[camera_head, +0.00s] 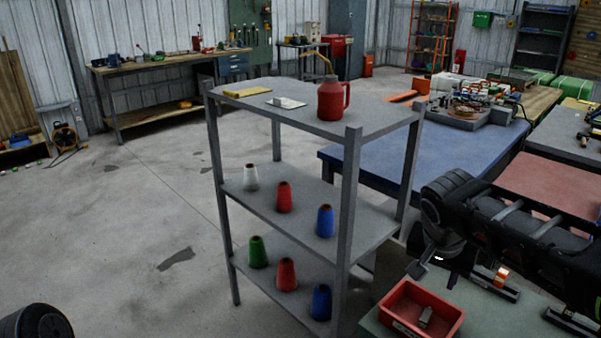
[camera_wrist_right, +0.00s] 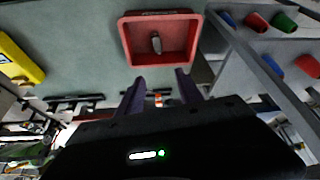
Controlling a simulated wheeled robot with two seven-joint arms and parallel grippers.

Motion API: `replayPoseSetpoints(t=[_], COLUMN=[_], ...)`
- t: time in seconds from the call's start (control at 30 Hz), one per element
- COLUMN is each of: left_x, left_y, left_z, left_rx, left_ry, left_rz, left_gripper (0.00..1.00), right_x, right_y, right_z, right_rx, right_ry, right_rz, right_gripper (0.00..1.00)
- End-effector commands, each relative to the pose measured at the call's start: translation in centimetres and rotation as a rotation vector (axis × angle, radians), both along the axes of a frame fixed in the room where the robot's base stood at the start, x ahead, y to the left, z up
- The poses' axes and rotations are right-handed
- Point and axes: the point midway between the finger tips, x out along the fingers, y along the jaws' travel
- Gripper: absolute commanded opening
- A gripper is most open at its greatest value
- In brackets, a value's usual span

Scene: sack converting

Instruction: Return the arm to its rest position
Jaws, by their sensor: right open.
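My right arm (camera_head: 510,225) reaches in from the right in the head view, over the bench at the lower right. Its gripper (camera_head: 434,273) points down beside a red bin (camera_head: 385,312). In the right wrist view the two fingers of the right gripper (camera_wrist_right: 159,88) stand apart with nothing between them. The red bin (camera_wrist_right: 128,45) lies beyond the fingertips there, with a small grey piece (camera_wrist_right: 156,43) inside it. The same grey piece (camera_head: 426,316) shows in the head view. My left gripper is not in view.
A grey shelf rack (camera_head: 353,185) with several coloured thread cones stands left of my right arm. A red can (camera_head: 331,101) is on its top. A blue table (camera_head: 440,155) is behind. A yellow object (camera_wrist_right: 20,58) lies at the wrist view's left. The floor at left is mostly clear.

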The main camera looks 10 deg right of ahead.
Motion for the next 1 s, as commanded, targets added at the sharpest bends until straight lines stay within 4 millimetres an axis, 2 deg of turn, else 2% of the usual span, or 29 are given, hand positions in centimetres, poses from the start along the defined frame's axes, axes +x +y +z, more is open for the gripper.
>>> replayPoseSetpoints(t=[0.07,0.17,0.27,0.37,0.4,0.47,0.53,0.6,0.67,0.7,0.77,0.8,0.9,1.0], left_x=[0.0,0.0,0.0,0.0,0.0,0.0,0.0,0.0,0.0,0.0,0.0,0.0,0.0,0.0], left_y=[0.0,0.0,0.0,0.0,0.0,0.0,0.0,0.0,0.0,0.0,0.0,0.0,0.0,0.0], left_z=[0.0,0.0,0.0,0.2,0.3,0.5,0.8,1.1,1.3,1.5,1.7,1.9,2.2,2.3], left_rx=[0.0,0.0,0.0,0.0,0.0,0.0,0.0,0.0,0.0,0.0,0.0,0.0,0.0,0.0], left_ry=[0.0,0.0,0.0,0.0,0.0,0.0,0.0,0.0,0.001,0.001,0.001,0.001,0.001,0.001], left_rz=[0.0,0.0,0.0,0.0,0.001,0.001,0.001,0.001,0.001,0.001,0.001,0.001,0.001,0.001], left_gripper=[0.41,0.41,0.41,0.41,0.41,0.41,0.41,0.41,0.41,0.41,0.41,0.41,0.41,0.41], right_x=[0.6,2.6,5.2,7.6,8.1,8.4,7.6,5.8,3.5,1.6,-1.6,-4.0,-9.6,-14.2], right_y=[0.2,1.6,4.7,9.7,11.8,14.9,17.9,20.4,21.9,22.7,23.7,24.3,25.4,26.2], right_z=[0.1,0.4,-0.7,-5.0,-7.4,-11.5,-16.5,-21.5,-25.6,-28.1,-31.7,-33.7,-37.4,-39.5], right_rx=[-0.007,0.005,0.041,0.107,0.141,0.19,0.243,0.288,0.319,0.338,0.365,0.382,0.432,0.479], right_ry=[-0.013,-0.076,-0.159,-0.213,-0.228,-0.243,-0.248,-0.236,-0.21,-0.183,-0.131,-0.092,0.018,0.12], right_rz=[0.046,0.162,0.332,0.523,0.586,0.663,0.722,0.75,0.754,0.75,0.738,0.727,0.691,0.677], right_gripper=[0.43,0.43,0.43,0.43,0.43,0.43,0.43,0.43,0.43,0.43,0.43,0.43,0.43,0.43])
